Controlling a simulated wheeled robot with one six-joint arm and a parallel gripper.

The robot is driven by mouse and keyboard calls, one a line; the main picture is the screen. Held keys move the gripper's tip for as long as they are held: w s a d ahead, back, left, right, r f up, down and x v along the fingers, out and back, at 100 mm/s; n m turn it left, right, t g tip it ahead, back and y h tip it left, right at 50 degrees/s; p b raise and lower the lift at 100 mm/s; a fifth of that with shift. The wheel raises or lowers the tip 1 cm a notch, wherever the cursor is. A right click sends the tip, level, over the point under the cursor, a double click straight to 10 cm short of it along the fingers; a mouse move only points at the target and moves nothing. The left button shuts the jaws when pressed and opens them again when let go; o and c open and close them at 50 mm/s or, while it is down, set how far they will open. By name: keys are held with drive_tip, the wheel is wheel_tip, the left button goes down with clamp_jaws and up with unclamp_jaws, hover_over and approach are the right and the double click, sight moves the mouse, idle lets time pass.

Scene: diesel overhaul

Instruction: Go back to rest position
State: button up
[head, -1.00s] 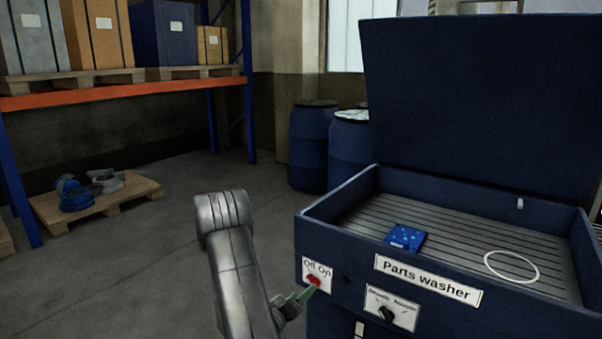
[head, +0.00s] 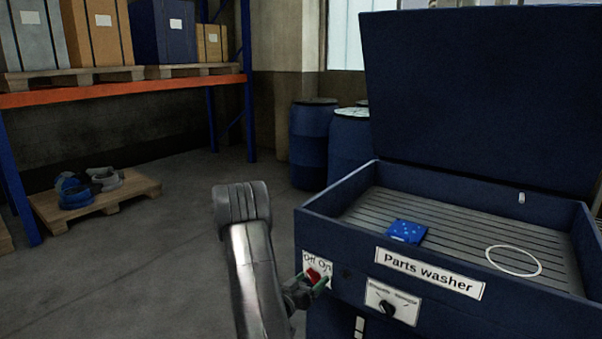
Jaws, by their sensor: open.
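My gripper (head: 316,282) is open in the head view, with its green fingertips at the red switch (head: 313,274) on the front left of the parts washer (head: 345,240). One finger shows on each side of the switch; I cannot tell if they touch it. The switch sits on a white Off/On label (head: 318,262). My grey arm rises from the bottom of the picture, to the left of the washer.
The washer's lid stands open; a blue part (head: 406,232) and a white ring (head: 513,261) lie on its grate. Blue barrels (head: 315,145) stand behind. A pallet (head: 105,207) with parts lies at left, under a loaded rack (head: 120,84). Floor left of my arm is clear.

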drive_tip(key=m+b, duration=0.3)
drive_tip(key=m, duration=0.3)
drive_tip(key=shift+s+d+f+b, duration=0.1)
drive_tip(key=shift+f+b, duration=0.05)
drive_tip(key=shift+b, duration=0.2)
drive_tip(key=m+b, duration=0.3)
drive_tip(key=m, duration=0.3)
drive_tip(key=shift+b, duration=0.4)
drive_tip(key=s+a+n+p, duration=0.6)
drive_tip(key=s+n+p, duration=0.1)
drive_tip(key=s+n, duration=0.1)
drive_tip(key=shift+s+n, duration=0.25)
drive_tip(key=shift+n, duration=0.55)
drive_tip(key=shift+a, duration=0.15)
